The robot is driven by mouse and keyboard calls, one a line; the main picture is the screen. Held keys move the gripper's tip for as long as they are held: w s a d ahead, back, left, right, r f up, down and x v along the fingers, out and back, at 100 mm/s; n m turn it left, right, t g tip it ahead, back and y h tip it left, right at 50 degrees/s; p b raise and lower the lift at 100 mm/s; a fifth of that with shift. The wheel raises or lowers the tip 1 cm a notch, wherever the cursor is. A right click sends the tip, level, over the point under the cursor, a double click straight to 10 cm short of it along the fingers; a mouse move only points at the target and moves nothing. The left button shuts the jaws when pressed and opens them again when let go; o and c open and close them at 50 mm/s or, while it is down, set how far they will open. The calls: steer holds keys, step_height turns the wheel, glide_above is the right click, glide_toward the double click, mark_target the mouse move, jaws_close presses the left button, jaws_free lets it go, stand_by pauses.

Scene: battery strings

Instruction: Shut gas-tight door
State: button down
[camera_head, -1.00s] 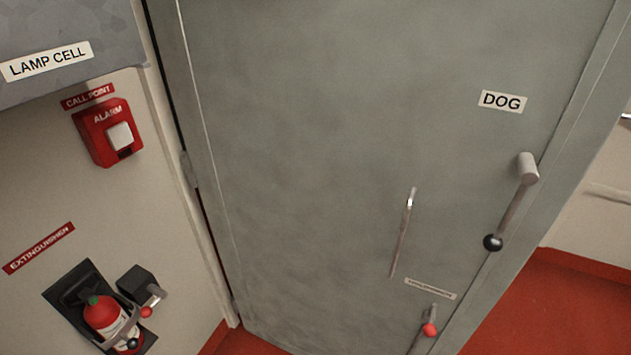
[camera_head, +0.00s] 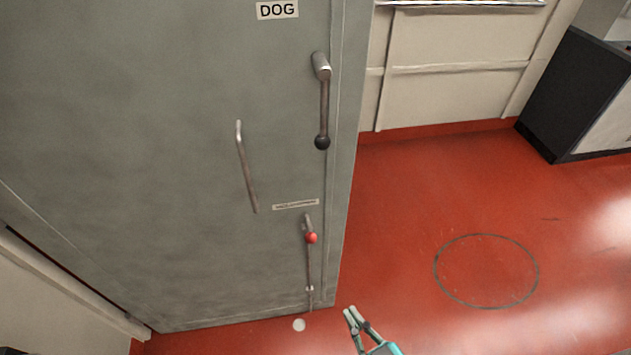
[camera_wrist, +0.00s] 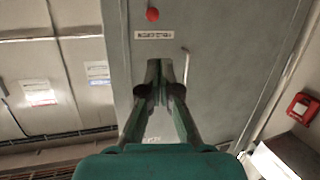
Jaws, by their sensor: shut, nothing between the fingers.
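The grey door (camera_head: 150,150) fills the left half of the head view. Its right edge stands free, with red floor and wall visible beyond it, so it looks open. It carries a dog lever (camera_head: 324,100) with a black knob, hanging down, a pull handle (camera_head: 246,168), and a lower rod with a red knob (camera_head: 311,238). My gripper (camera_head: 352,312) is low in the head view, right of the door's bottom corner, shut and empty. In the wrist view its fingers (camera_wrist: 160,70) overlap the door (camera_wrist: 230,60), below the red knob (camera_wrist: 152,14); contact cannot be told.
The red floor (camera_head: 420,210) right of the door is clear, with a dark painted ring (camera_head: 437,270). A dark cabinet (camera_head: 565,95) stands at the far right by the cream wall (camera_head: 450,90). A red alarm box (camera_wrist: 303,108) shows in the wrist view.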

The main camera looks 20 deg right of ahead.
steer(key=w+r+m+t+h, duration=0.15)
steer(key=w+r, duration=0.25)
steer(key=w, duration=0.4)
steer(key=m+h, duration=0.3)
glide_toward(314, 174)
steer(key=shift+n+t, duration=0.25)
steer(key=x, duration=0.7)
steer(key=shift+w+f, duration=0.15)
steer(key=shift+f, duration=0.05)
